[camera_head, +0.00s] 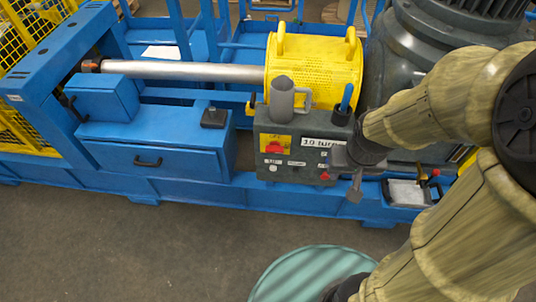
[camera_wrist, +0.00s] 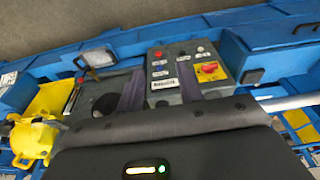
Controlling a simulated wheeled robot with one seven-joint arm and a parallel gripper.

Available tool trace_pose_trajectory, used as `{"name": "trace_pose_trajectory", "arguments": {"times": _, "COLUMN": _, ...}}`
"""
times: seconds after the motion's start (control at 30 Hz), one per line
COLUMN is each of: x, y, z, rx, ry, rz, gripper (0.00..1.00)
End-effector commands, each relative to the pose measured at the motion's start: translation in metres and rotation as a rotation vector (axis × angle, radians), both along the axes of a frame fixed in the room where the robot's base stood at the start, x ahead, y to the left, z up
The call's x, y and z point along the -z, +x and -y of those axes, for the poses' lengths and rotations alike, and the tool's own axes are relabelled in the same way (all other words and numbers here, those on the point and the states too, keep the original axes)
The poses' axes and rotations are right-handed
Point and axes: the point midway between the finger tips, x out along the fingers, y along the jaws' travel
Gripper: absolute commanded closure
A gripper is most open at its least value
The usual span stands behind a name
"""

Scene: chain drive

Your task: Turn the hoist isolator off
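The hoist isolator (camera_head: 273,148) is a red rotary handle on a yellow plate, at the left of the dark grey control box's front. It also shows in the wrist view (camera_wrist: 209,69), right of my fingers. The small print on its plate is too small to read. My gripper (camera_head: 345,176) is in front of the box's right side, to the right of the isolator and apart from it. In the wrist view my gripper (camera_wrist: 162,82) has two fingers spread apart with nothing between them. Part of the panel shows in that gap.
The control box (camera_head: 262,172) carries a white label (camera_head: 320,142) and small buttons. A yellow guard (camera_head: 312,65) is behind. A blue drawer cabinet (camera_head: 150,165) is left.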

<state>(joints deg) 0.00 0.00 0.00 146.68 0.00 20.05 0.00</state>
Motion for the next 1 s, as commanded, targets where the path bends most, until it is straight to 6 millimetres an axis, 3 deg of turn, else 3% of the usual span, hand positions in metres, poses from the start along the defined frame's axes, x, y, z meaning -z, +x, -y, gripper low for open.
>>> {"name": "trace_pose_trajectory", "arguments": {"times": 0.13, "x": 0.000, "y": 0.000, "z": 0.000, "rx": 0.000, "ry": 0.000, "rz": 0.000, "gripper": 0.64}}
{"name": "trace_pose_trajectory", "arguments": {"times": 0.27, "x": 0.004, "y": 0.002, "z": -0.002, "rx": 0.002, "ry": 0.004, "rz": 0.005, "gripper": 0.40}}
{"name": "trace_pose_trajectory", "arguments": {"times": 0.37, "x": 0.017, "y": 0.012, "z": -0.010, "rx": 0.012, "ry": 0.019, "rz": 0.026, "gripper": 0.20}}
{"name": "trace_pose_trajectory", "arguments": {"times": 0.4, "x": 0.025, "y": 0.019, "z": -0.016, "rx": 0.020, "ry": 0.028, "rz": 0.042, "gripper": 0.13}}
{"name": "trace_pose_trajectory", "arguments": {"times": 0.57, "x": 0.075, "y": 0.055, "z": -0.048, "rx": 0.080, "ry": 0.076, "rz": 0.142, "gripper": 0.13}}
{"name": "trace_pose_trajectory", "arguments": {"times": 0.7, "x": 0.126, "y": 0.087, "z": -0.077, "rx": 0.153, "ry": 0.101, "rz": 0.257, "gripper": 0.13}}
{"name": "trace_pose_trajectory", "arguments": {"times": 1.0, "x": 0.225, "y": 0.125, "z": -0.120, "rx": 0.267, "ry": 0.065, "rz": 0.558, "gripper": 0.13}}
